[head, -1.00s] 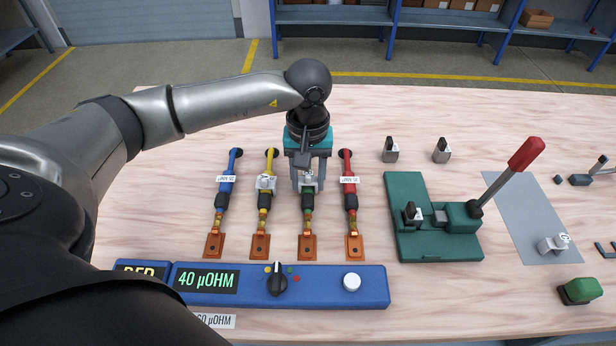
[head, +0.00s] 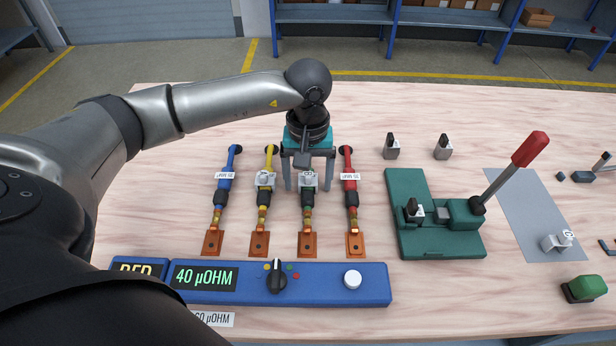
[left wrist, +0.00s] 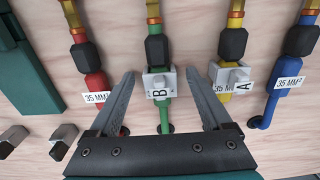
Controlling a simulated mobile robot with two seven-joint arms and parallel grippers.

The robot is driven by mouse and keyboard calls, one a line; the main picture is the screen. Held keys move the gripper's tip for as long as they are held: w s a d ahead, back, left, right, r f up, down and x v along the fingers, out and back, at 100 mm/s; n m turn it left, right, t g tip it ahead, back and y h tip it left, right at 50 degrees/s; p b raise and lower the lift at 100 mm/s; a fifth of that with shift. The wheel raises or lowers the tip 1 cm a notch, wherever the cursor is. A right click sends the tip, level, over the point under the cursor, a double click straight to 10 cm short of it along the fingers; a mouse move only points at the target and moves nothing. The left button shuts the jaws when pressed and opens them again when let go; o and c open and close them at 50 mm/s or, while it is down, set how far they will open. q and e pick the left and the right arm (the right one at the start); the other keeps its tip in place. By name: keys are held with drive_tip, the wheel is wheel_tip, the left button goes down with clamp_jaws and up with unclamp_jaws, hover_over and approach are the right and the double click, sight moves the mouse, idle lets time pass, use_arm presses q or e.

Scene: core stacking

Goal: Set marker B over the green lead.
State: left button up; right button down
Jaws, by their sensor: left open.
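Marker B (left wrist: 159,84), a light grey clip with a letter B, sits over the green lead (left wrist: 165,113) below its dark sleeve. It also shows in the head view (head: 308,180). My left gripper (head: 308,188) is open, pointing down with one finger on each side of marker B. In the left wrist view both fingers (left wrist: 161,76) stand apart from the marker, with gaps on both sides. The green lead's far end is hidden behind the gripper in the head view. My right gripper is not in view.
Marker A (left wrist: 232,79) sits on the yellow lead, close beside one finger. Blue (head: 229,170) and red (head: 349,165) leads flank the row. A blue meter box (head: 330,284) stands in front, a green lever press (head: 406,186) to the right. Marker C (head: 552,244) lies on a grey mat.

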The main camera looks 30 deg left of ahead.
sight(308, 174)
use_arm(q)
wheel_tip(308, 174, up, 15)
drive_tip(key=p, duration=0.2)
drive_tip(key=shift+r, duration=0.1)
idle(0.5)
